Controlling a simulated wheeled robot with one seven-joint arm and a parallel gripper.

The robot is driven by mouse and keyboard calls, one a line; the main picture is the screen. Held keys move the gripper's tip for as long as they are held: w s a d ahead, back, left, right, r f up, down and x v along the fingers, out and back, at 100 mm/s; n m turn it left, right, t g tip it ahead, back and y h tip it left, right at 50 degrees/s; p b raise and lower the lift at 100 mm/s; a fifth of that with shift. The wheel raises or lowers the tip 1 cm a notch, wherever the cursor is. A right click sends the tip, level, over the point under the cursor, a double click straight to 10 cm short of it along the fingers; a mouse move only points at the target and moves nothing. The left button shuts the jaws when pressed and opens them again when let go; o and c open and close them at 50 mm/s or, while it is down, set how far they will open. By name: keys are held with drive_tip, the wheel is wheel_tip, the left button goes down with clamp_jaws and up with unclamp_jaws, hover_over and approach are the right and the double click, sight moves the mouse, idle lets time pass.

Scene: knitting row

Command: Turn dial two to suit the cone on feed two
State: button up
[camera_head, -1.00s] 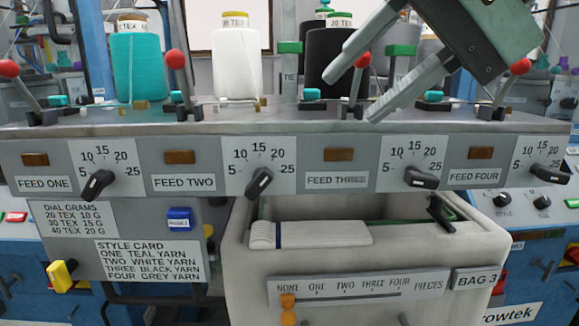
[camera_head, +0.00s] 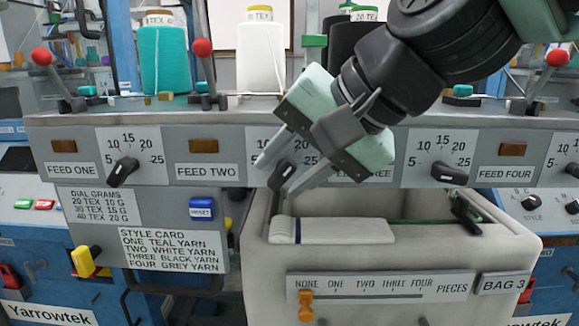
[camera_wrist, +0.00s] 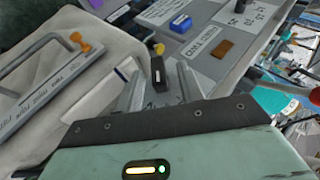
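Dial two (camera_head: 285,174) is a black knob with a white mark, on the panel right of the FEED TWO label (camera_head: 208,171). My gripper (camera_head: 276,180) is open, its two grey fingers on either side of this knob. The wrist view shows the knob (camera_wrist: 158,70) between the fingers; I cannot tell if they touch it. The dial grams card (camera_head: 95,204) reads 20 TEX 10 G, 30 TEX 15 G, 40 TEX 20 G.
Dial one (camera_head: 122,172) is left and another dial (camera_head: 449,174) right. A red-knobbed lever (camera_head: 202,48) rises left of the white cone. A blue reset button (camera_head: 202,209) sits below FEED TWO. A pale bin (camera_head: 256,255) stands open under my gripper.

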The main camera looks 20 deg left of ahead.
clamp_jaws()
drive_tip(key=shift+r+h+p, duration=0.25)
drive_tip(key=shift+h+p, duration=0.05)
drive_tip(key=shift+p, duration=0.95)
drive_tip(key=p, duration=0.5)
drive_tip(key=shift+a+r+h, duration=0.1)
drive_tip(key=shift+r+h, duration=0.2)
drive_tip(key=shift+h, duration=0.1)
drive_tip(key=h+p, duration=0.1)
drive_tip(key=p, duration=0.6)
drive_tip(key=shift+s+a+n+h, duration=0.1)
drive_tip(key=shift+n+h, duration=0.3)
drive_tip(key=h+p, duration=0.1)
drive_tip(key=p, duration=0.4)
drive_tip(key=shift+a+f+t+h, duration=0.15)
drive_tip(key=shift+t+h, duration=0.25)
drive_tip(key=shift+a+f+n+t+h+p, duration=0.1)
drive_tip(key=shift+n+t+h+p, duration=0.1)
drive_tip(key=shift+h+p, duration=0.45)
drive_tip(key=shift+f+n+t+h+p, duration=0.1)
drive_tip(key=shift+n+h+p, duration=0.1)
drive_tip(key=shift+h+p, duration=0.4)
drive_tip(key=shift+f, duration=0.1)
